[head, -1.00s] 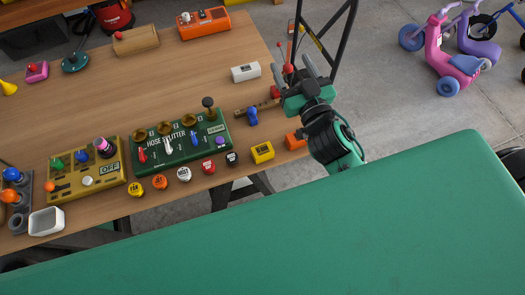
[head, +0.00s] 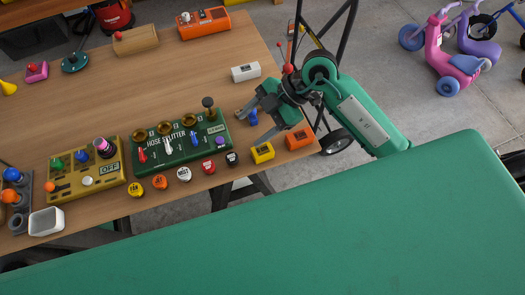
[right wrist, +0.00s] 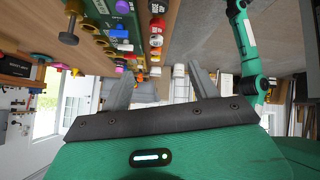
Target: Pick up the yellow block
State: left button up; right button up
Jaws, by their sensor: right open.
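The yellow block (head: 262,153) lies near the front edge of the wooden table, right of the green hose splitter panel, in the head view. My right gripper (head: 254,122) is open, over the table just behind the block, with its fingers pointing left. The fingers are apart from the block. In the right wrist view the two spread fingers (right wrist: 161,84) have nothing gripped between them. I cannot pick out the yellow block for sure in that view. My left gripper does not show in the head view.
An orange block (head: 299,139) sits right of the yellow one. A blue knob-like piece (head: 253,117) is by my right fingers. The hose splitter panel (head: 180,143) and several round buttons are to the left. A white block (head: 245,72) lies behind. A green surface (head: 300,225) fills the front.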

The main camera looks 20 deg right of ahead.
jog(key=w+d+f+m+h, duration=0.1)
jog(key=d+f+m+h, duration=0.15)
jog(key=d+h, duration=0.35)
jog(key=y, duration=0.1)
send_near(263, 150)
jog(key=p+x, duration=0.1)
jog(key=x, duration=0.4)
jog(key=p+x, duration=0.1)
jog(key=x, duration=0.3)
jog(key=shift+a, duration=0.1)
jog(key=shift+a+f, duration=0.15)
jog(key=shift+f, duration=0.4)
jog(key=c, duration=1.1)
